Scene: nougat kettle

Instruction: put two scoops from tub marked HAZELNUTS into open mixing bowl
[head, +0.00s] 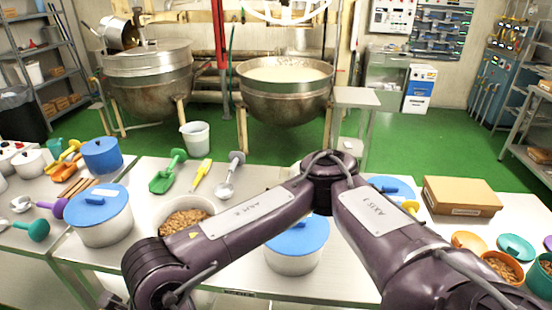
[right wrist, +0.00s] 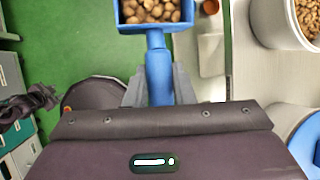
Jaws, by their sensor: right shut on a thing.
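My right gripper (right wrist: 158,86) is shut on the handle of a blue scoop (right wrist: 156,27) in the right wrist view. The scoop is full of round brown nuts (right wrist: 150,10). In the head view my bent arm crosses the table, and the gripper and scoop do not show. An open white tub (head: 166,205) of brown nuts stands on the table, partly behind my arm; it seems to show in the right wrist view too (right wrist: 262,25). No label is readable on it. The open mixing bowl (head: 285,102) is a steel kettle of pale mixture behind the table. My left gripper is not in view.
A lidded steel kettle (head: 150,75) stands left of the open one. Blue-lidded tubs (head: 100,230) (head: 293,262) flank the open tub. Green, yellow and grey scoops lie behind it. A cardboard box (head: 460,196) and small bowls are at right. Green floor separates table and kettles.

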